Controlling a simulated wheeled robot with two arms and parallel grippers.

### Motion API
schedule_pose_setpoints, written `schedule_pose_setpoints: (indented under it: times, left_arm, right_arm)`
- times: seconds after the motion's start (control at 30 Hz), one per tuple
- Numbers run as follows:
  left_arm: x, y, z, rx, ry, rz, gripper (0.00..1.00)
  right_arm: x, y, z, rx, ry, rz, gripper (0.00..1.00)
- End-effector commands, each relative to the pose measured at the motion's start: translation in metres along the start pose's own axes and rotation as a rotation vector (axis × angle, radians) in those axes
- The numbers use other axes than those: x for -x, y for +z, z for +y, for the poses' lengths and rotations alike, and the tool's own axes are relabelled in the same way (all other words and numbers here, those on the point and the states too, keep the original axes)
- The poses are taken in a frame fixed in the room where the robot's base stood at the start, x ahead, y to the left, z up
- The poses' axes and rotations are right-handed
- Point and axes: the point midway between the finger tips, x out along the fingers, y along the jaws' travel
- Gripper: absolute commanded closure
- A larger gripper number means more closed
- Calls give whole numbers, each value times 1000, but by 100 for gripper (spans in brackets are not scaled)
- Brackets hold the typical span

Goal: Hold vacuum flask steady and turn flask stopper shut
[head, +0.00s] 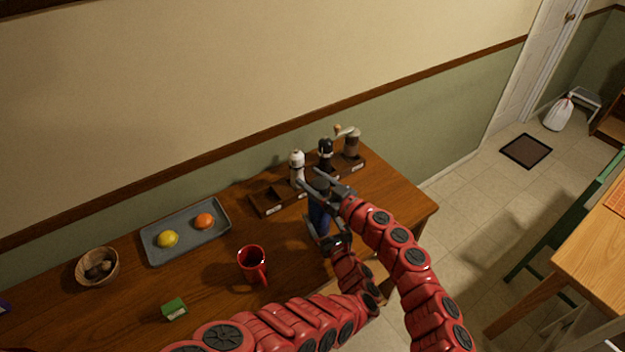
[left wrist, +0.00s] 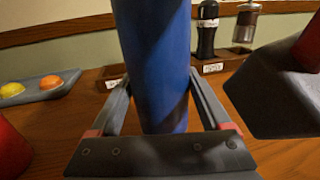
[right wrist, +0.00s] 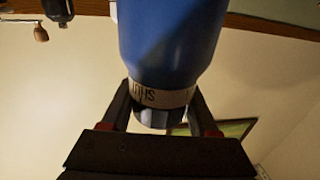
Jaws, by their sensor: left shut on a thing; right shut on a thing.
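The blue vacuum flask (head: 319,217) is upright near the right end of the wooden counter. My left gripper (left wrist: 161,100) is shut around the flask's lower body, with a finger on either side. The dark flask stopper (right wrist: 153,117) is at the top end of the flask, beside a pale band (right wrist: 160,94) with dark lettering, partly readable as "SHU". My right gripper (head: 327,185) is shut on the stopper, above the left one. The stopper's far side is hidden, and I cannot tell how far it is turned.
A wooden rack (head: 268,203) with a white mill (head: 297,167), a black mill (head: 325,150) and a hand grinder (head: 351,143) stands close behind. A red mug (head: 252,262), a grey tray (head: 154,259) with fruit, a green box (head: 174,310) and a basket (head: 84,277) are left.

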Motion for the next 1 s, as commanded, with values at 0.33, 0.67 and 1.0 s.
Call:
schedule_pose_setpoints:
  times: [0.33,0.67,1.0]
  left_arm:
    - [0,0,0,0,1,-1,100]
    - [0,0,0,1,1,-1,100]
    - [0,0,1,2,4,-2,100]
  right_arm:
    - [-2,0,1,3,-66,-2,95]
    - [0,-1,2,5,-227,0,94]
    - [3,4,-4,-12,-392,1,94]
